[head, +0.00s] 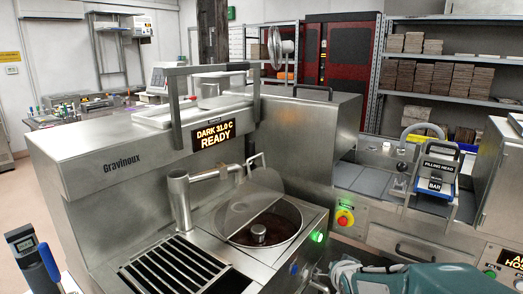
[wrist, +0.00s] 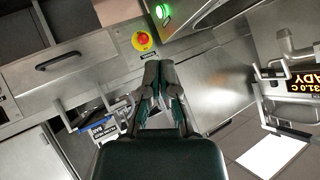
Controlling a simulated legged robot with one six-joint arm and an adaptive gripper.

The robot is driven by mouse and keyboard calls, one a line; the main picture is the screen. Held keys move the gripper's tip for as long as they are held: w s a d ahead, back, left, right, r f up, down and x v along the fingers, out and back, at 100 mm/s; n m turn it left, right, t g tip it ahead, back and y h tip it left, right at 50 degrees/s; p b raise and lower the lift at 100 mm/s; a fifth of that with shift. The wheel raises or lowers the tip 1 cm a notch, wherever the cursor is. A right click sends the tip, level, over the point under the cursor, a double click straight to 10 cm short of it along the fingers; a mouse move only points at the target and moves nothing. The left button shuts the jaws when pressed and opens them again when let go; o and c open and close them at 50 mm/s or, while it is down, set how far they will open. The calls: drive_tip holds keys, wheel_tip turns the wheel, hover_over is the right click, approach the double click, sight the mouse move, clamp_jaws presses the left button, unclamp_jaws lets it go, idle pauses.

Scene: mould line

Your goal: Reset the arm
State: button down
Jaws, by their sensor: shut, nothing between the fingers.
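My gripper (wrist: 160,90) shows in the wrist view, with its fingers together and nothing between them. It points toward the steel front of the machine, near the red and yellow stop button (wrist: 142,40) and the green lit button (wrist: 163,12). In the head view my teal arm (head: 405,278) lies low at the bottom right, in front of the counter. The gripper's fingertips cannot be made out in the head view.
The Gravinoux machine (head: 125,165) with its round chocolate bowl (head: 262,222) fills the left and middle; its display reads READY. A filling head (head: 436,182) stands on the steel counter at right. A drawer (head: 425,247) is below it. Shelves (head: 455,95) with stacked moulds stand behind.

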drive_tip(key=s+a+r+n+g, duration=0.1)
drive_tip(key=s+r+n+g, duration=0.1)
drive_tip(key=s, duration=1.1)
drive_tip(key=s+a+r+n+g, duration=0.2)
drive_tip(key=s+r, duration=0.3)
drive_tip(key=s, duration=0.7)
drive_tip(key=shift+s+r+n+g, duration=0.25)
drive_tip(key=shift+s+n+g, duration=0.15)
drive_tip(key=shift+n+g, duration=0.3)
